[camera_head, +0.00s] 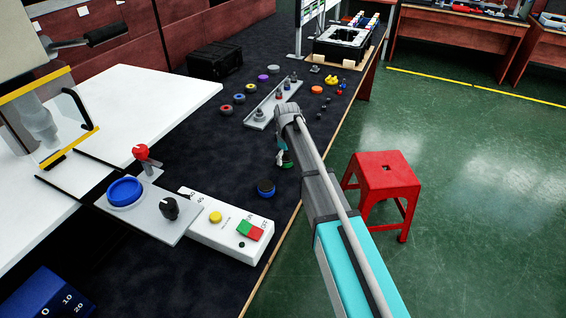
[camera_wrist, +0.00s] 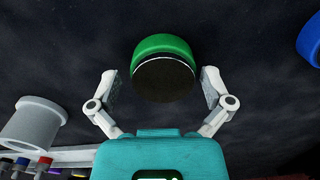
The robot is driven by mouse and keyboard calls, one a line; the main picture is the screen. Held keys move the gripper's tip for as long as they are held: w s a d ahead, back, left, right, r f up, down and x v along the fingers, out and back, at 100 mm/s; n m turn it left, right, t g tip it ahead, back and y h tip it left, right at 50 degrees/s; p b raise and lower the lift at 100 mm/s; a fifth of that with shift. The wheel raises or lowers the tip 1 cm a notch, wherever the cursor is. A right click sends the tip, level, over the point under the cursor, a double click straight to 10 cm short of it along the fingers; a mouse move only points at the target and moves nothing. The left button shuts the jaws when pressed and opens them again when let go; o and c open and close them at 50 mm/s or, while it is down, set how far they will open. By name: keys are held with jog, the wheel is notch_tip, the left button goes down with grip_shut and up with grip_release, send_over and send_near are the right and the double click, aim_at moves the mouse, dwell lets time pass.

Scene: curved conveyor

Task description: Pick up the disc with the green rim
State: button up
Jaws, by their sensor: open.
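The disc with the green rim (camera_wrist: 163,46) lies on the dark table mat, with a black top, in the upper middle of the wrist view. My gripper (camera_wrist: 162,78) is open, with one finger on each side of the disc and a gap visible at both sides. In the head view the green disc (camera_head: 287,163) is partly hidden beside my arm, and my gripper (camera_head: 281,157) is at it, mostly hidden by the arm.
A grey cylinder on a rail (camera_wrist: 32,124) is at lower left. A white control box (camera_head: 222,228) and more discs (camera_head: 225,110) stand on the table.

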dwell(0.5)
jog(key=c, duration=1)
